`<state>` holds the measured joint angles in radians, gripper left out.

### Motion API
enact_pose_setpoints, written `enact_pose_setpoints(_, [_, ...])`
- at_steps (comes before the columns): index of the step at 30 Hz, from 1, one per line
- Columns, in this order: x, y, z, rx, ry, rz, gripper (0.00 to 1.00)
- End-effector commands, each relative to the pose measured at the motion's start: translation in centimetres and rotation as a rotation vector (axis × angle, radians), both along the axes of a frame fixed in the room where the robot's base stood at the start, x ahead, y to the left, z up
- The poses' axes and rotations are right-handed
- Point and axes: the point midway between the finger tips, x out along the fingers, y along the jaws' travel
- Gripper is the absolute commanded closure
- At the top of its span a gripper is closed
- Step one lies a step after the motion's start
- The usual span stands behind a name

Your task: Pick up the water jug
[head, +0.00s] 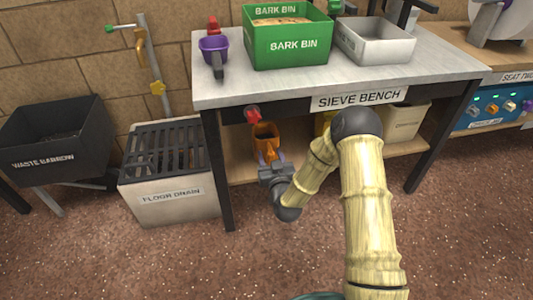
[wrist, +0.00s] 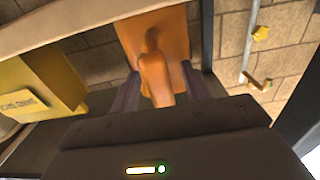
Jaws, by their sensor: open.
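An orange jug (head: 264,133) stands on the lower shelf under the sieve bench, near its left front leg. I cannot read a name on it. In the wrist view the orange jug (wrist: 178,30) has its handle toward me. My gripper (head: 271,163) is at the jug's near side. In the wrist view my gripper (wrist: 163,88) is open, with one dark finger on each side of the handle. The handle lies between the fingers; I cannot tell whether either finger touches it. The jug's far side is hidden.
The sieve bench top (head: 225,92) is above the jug, with its leg (head: 217,170) close on the left. A yellow container (wrist: 40,85) and a pale bin (head: 405,122) share the shelf. A floor drain (head: 170,205) stands left. A purple vessel (head: 214,48) sits on top.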

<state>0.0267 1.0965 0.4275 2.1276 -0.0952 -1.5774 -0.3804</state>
Motion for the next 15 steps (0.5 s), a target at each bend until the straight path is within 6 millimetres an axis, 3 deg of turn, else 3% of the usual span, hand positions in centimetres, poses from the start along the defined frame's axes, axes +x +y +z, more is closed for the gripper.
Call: enact_pose_setpoints(15, [0.10,0.03,0.08,0.000,0.001,0.000,0.53])
